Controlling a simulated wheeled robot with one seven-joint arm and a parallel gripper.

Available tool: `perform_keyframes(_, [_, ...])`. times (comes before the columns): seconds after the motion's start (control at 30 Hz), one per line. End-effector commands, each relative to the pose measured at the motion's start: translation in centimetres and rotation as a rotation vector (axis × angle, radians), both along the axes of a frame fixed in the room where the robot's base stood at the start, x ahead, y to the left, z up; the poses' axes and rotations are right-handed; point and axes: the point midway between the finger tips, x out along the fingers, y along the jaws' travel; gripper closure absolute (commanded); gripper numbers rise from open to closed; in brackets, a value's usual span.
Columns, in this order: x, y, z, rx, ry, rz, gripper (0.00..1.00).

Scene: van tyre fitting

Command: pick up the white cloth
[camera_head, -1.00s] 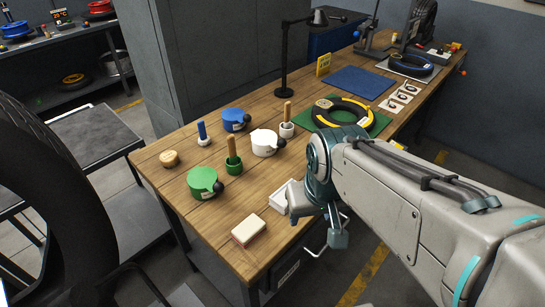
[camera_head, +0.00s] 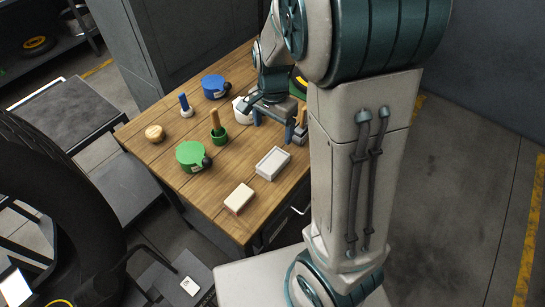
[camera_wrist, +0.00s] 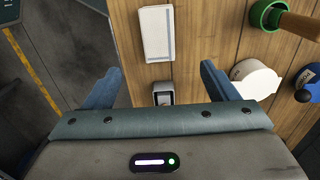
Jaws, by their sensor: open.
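A small grey holder (camera_wrist: 163,94) stands below between the fingers. A white round container (camera_wrist: 255,80), a green cup with wooden handle (camera_head: 218,136), a green container (camera_head: 190,155), a blue one (camera_head: 214,87) and a wooden knob (camera_head: 155,133) share the wooden table.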

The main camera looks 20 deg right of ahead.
Motion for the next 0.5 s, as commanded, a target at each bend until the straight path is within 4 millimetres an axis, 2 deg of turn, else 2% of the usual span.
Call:
perform_keyframes(0.3, [-0.2,-0.1,-6.1,-0.002,0.006,-0.001,0.20])
perform_keyframes(0.5, [-0.1,-0.1,-7.8,-0.001,0.003,0.000,0.20])
